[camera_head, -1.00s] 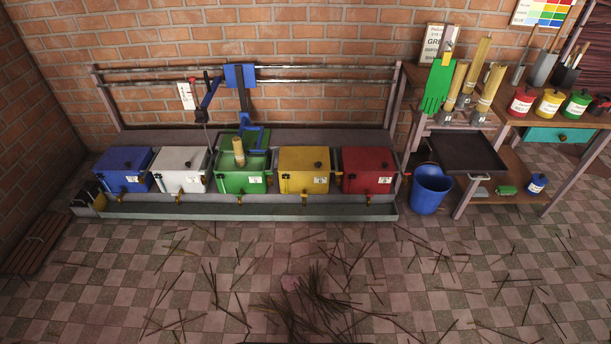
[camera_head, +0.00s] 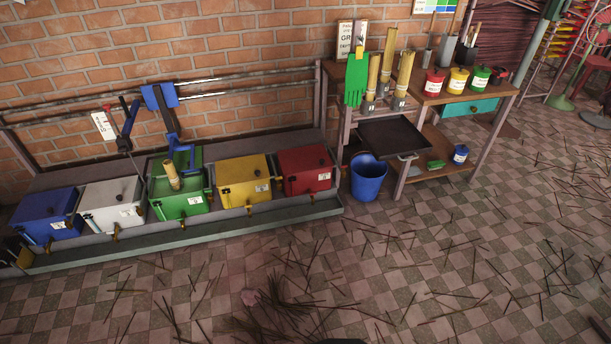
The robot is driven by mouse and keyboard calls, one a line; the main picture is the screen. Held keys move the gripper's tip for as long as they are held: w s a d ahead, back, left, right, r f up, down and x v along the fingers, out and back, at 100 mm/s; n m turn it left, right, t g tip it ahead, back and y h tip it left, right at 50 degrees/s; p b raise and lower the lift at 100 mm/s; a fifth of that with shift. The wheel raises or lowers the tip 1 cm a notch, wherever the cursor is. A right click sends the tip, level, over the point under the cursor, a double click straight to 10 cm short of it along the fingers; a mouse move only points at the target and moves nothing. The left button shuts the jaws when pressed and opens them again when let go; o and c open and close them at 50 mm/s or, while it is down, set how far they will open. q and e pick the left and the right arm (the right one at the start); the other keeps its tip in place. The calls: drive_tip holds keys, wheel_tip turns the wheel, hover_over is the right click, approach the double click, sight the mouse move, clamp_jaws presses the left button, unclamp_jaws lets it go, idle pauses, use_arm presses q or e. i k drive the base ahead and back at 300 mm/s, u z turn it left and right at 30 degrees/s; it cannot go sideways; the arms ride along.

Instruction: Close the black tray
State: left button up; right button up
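The black tray (camera_head: 398,134) is a flat, dark, shallow tray at the front of the wooden workbench (camera_head: 443,95), right of the blue bucket. It juts out toward me from the bench's left part, below the wooden cylinders. A small light handle (camera_head: 407,157) shows at its front edge. Neither of my grippers is clearly in view.
The blue bucket (camera_head: 368,177) stands on the floor close to the tray's left front. Blue, white, green, yellow and red boxes (camera_head: 304,169) line the wall at left. A teal drawer (camera_head: 470,108) is in the bench. Thin sticks litter the tiled floor, which is otherwise open.

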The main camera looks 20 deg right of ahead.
sight(390, 136)
drive_tip(key=k, duration=0.45)
drive_tip(key=z, duration=1.25)
drive_tip(key=i, duration=1.8)
drive_tip(key=u, duration=0.85)
